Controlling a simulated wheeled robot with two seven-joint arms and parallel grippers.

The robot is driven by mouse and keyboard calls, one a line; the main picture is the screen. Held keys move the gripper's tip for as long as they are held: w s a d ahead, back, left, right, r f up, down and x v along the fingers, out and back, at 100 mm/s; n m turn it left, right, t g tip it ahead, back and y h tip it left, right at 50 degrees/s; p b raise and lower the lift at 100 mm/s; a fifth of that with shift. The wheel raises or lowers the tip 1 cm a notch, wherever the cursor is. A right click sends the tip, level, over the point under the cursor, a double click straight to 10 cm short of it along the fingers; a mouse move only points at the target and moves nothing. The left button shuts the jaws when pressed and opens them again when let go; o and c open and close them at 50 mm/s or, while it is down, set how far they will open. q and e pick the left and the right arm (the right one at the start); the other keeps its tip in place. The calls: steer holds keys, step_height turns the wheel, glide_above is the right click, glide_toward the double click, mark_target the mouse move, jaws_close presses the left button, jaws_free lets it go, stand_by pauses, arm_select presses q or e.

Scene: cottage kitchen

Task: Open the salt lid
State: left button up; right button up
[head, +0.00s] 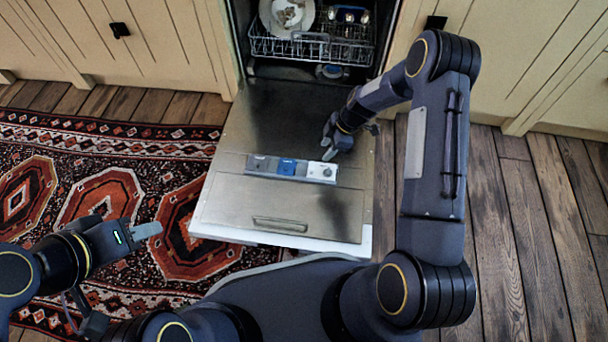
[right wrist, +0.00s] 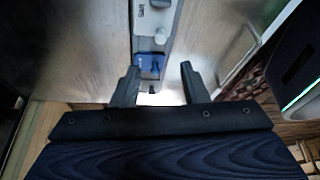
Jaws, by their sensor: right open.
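The dispenser strip (head: 258,165) lies across the inner face of the lowered dishwasher door (head: 300,213). It carries a blue lid (head: 287,167) in the middle and a white section with a round knob (head: 326,172) at its right end. No readable label shows which is the salt lid. My right gripper (head: 331,140) is above the strip's right end. In the right wrist view its open fingers (right wrist: 158,73) point toward the blue lid (right wrist: 150,66), with the white section (right wrist: 153,22) beyond. Nothing is between the fingers. My left gripper (head: 152,231) hangs over the rug, away from the door.
The dishwasher's lower rack (head: 310,48) holds plates and other dishes behind the door. Cream cabinets (head: 125,40) flank the opening. A patterned red rug (head: 95,195) lies to the left and wooden floor (head: 530,220) to the right. The door's front half is clear.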

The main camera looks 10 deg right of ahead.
mark_target(312, 168)
steer(key=shift+n, duration=0.3)
steer(key=b+x, duration=0.3)
steer(key=x, duration=0.7)
steer(key=shift+s+d+f, duration=0.1)
steer(key=shift+d+f, duration=0.05)
steer(key=shift+f, duration=0.05)
jaws_close()
